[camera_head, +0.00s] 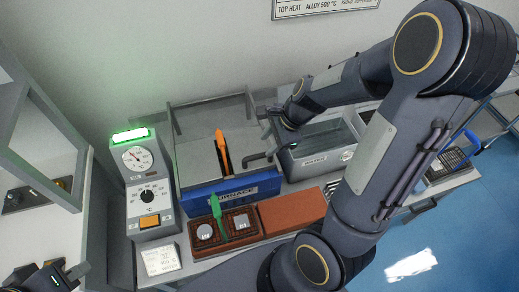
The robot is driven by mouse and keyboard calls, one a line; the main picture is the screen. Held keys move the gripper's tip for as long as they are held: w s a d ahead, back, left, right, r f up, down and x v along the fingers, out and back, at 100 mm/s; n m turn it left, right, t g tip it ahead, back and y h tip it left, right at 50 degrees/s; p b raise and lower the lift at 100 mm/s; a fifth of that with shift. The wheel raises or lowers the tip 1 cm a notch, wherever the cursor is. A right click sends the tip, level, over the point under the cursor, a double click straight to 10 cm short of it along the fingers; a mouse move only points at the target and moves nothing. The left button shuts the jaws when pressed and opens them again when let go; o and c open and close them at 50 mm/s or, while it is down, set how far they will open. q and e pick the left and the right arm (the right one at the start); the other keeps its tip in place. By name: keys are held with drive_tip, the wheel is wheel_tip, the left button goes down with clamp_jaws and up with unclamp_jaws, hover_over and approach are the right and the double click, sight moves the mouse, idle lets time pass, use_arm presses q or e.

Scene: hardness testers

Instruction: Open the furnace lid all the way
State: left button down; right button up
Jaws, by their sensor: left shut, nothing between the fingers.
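The furnace (264,184) has a blue front labelled FURNACE, left of centre on the bench. A grey panel (195,125) stands between upright posts behind the blue front; it appears to be the lid, but I cannot tell its exact angle. An orange upright piece (225,158) stands in front of the panel. My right gripper (265,133) is at the right side of the furnace, beside the panel's right post; its fingers are small and dark, and I cannot tell whether they touch anything. My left gripper (50,281) is shut and empty at the bottom left, far from the furnace.
A controller with dial and green light (143,175) stands left of the furnace. Brown blocks (290,211) and a green piece (216,208) are in front. A grey tank (320,150) stands to the right. My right arm crosses the right side of the view.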

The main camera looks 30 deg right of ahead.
sight(257, 155)
drive_tip(key=b+x, duration=0.1)
drive_tip(key=x, duration=0.4)
drive_tip(key=shift+a+f, duration=0.1)
drive_tip(key=shift+f, duration=0.2)
drive_tip(key=shift+w+a+f+b, duration=0.15)
drive_tip(key=shift+a+f+b, duration=0.1)
drive_tip(key=shift+f+b, duration=0.15)
clamp_jaws()
